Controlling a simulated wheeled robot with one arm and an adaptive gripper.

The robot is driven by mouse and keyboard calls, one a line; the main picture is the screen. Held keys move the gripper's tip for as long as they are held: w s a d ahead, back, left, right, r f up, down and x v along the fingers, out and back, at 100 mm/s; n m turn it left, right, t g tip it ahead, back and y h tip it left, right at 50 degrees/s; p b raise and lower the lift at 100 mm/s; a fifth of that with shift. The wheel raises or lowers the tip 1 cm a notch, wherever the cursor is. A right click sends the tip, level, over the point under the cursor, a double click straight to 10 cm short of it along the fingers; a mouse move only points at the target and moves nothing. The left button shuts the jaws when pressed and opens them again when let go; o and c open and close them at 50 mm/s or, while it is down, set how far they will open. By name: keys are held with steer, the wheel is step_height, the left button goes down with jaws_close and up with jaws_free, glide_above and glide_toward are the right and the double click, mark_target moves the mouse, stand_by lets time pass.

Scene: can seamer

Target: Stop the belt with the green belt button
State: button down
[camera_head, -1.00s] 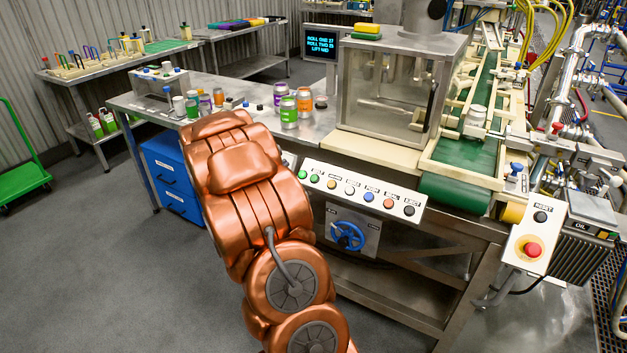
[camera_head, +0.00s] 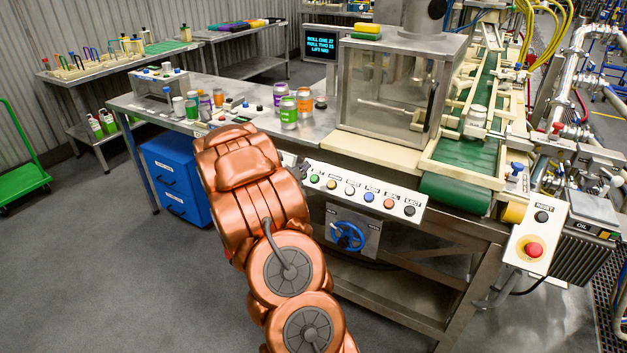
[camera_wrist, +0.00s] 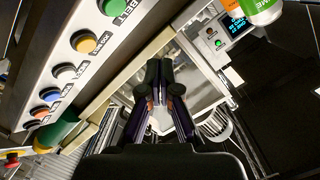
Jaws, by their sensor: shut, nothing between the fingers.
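The green belt button (camera_head: 315,180) is near the left end of the white slanted button panel (camera_head: 360,190) on the machine's front. In the wrist view the green button (camera_wrist: 113,6), beside a "BELT" label, is cut by the top edge. My gripper (camera_wrist: 162,88) has its dark fingers together and empty.
Other panel buttons, such as an orange one (camera_head: 332,185) and a black one (camera_head: 409,211), run rightward. A blue handwheel (camera_head: 347,236) sits below. Several cans stand on the bench, including a green one (camera_head: 289,111).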

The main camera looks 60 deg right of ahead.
mark_target(314, 178)
steer(key=shift+w+d+f+b, duration=0.1)
steer(key=shift+d+f+b, duration=0.2)
steer(key=shift+d+f, duration=0.45)
steer(key=shift+s+d+f+b, duration=0.1)
steer(key=shift+d+f+b, duration=0.15)
steer(key=shift+d+f, duration=0.5)
steer(key=shift+w+d+f+b, duration=0.1)
steer(key=shift+d+f+b, duration=0.25)
steer(key=shift+f, duration=0.7)
steer(key=shift+f, duration=0.1)
steer(key=shift+d+f+b, duration=0.25)
steer(key=shift+b, duration=0.1)
steer(key=shift+d+f+b, duration=0.25)
steer(key=shift+f+b, duration=0.05)
steer(key=shift+f, duration=0.05)
stand_by(0.3)
steer(key=shift+r, duration=0.1)
stand_by(0.3)
steer(key=shift+a+r, duration=0.5)
steer(key=shift+r, duration=0.1)
steer(key=shift+r, duration=0.1)
